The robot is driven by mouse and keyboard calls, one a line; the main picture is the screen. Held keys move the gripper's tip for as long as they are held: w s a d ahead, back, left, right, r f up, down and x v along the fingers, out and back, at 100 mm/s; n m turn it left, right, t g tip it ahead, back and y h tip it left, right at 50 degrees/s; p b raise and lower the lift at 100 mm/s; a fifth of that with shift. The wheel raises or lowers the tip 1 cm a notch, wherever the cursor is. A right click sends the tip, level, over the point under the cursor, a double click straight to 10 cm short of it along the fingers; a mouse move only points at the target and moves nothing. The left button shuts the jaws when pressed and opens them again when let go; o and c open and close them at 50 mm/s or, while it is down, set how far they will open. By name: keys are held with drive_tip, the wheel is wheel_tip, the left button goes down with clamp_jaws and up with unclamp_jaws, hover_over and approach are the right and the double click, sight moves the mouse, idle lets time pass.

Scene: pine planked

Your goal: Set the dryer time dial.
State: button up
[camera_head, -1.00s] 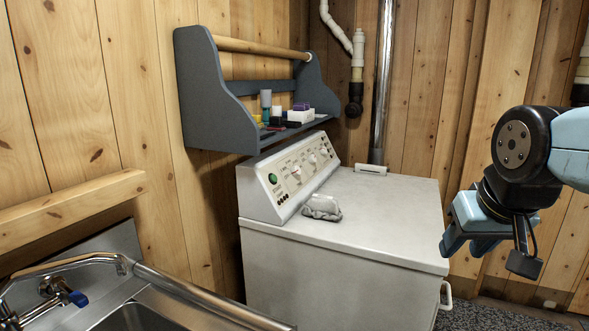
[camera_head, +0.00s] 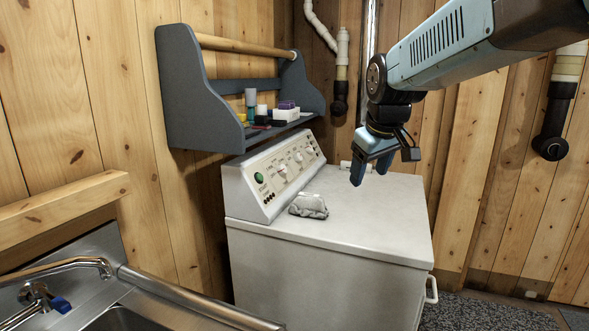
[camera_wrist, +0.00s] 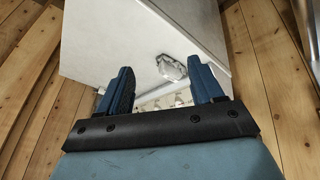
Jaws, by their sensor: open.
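The white dryer (camera_head: 345,275) stands against the plank wall. Its slanted control panel (camera_head: 273,177) runs along the back left of its top, with a green button or light (camera_head: 259,177) and several dials (camera_head: 282,169). The panel also shows in the wrist view (camera_wrist: 165,101), partly hidden between and behind the fingers. I cannot tell which dial sets the time, as the labels are too small. My gripper (camera_head: 366,176) is open and empty, pointing down above the dryer top, to the right of the panel and apart from it. Its two blue fingers show in the wrist view (camera_wrist: 163,88).
A grey crumpled item (camera_head: 309,206) lies on the dryer top in front of the panel. A grey wall shelf (camera_head: 200,125) with bottles and boxes overhangs the panel. A sink with a faucet (camera_head: 60,270) is at front left. Pipes (camera_head: 342,60) run down the wall behind.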

drive_tip(key=w+a+f+n+y, duration=0.1)
drive_tip(key=w+a+n, duration=0.15)
drive_tip(key=w, duration=0.45)
drive_tip(key=w+a+f+n+g+y, duration=0.15)
drive_tip(key=w+a, duration=0.25)
drive_tip(key=w, duration=0.4)
drive_tip(key=w+a+n+t+y, duration=0.1)
drive_tip(key=w+a+n, duration=0.1)
drive_tip(key=w+a, duration=0.35)
drive_tip(key=n+y, duration=0.3)
drive_tip(key=y, duration=0.1)
approach(284, 169)
drive_tip(key=x, duration=0.8)
drive_tip(key=shift+w+a+f, duration=0.1)
drive_tip(key=shift+w+f, duration=0.1)
drive_tip(key=shift+f, duration=0.1)
drive_tip(key=shift+c, duration=0.4)
